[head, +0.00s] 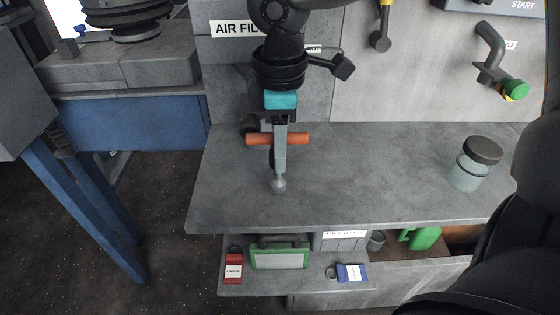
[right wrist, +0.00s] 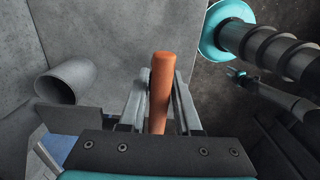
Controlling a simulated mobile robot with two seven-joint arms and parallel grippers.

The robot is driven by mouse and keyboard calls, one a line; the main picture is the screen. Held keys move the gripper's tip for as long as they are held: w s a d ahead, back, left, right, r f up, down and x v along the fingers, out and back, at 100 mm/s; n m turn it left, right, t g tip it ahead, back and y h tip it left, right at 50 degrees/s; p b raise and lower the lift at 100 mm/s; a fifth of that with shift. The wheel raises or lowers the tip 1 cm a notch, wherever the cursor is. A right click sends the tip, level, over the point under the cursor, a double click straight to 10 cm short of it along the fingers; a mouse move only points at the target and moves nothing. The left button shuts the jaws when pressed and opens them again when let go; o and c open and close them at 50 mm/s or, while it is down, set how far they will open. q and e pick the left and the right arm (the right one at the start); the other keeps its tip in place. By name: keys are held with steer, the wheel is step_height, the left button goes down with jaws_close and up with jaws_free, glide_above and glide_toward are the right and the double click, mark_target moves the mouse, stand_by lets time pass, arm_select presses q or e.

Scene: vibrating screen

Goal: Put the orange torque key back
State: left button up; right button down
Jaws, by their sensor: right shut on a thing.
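The orange torque key (head: 259,139) has a bar-shaped orange handle. In the head view it lies crosswise in my right gripper (head: 280,160), above the grey worktop. A grey stem with a round end shows below the handle; I cannot tell whether that end touches the worktop. In the right wrist view, the orange handle (right wrist: 161,88) stands between the two grey fingers of my right gripper (right wrist: 158,95), which is shut on it. My left gripper is not in view.
A lidded jar (head: 470,166) stands at the right of the grey worktop (head: 370,185). A lower shelf holds a green-framed case (head: 279,258) and red (head: 233,268) and blue (head: 352,273) boxes. The worktop's middle is clear.

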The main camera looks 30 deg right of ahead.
step_height(320, 180, down, 2)
steer(key=shift+f, duration=0.1)
steer(key=c, duration=0.6)
jaws_free()
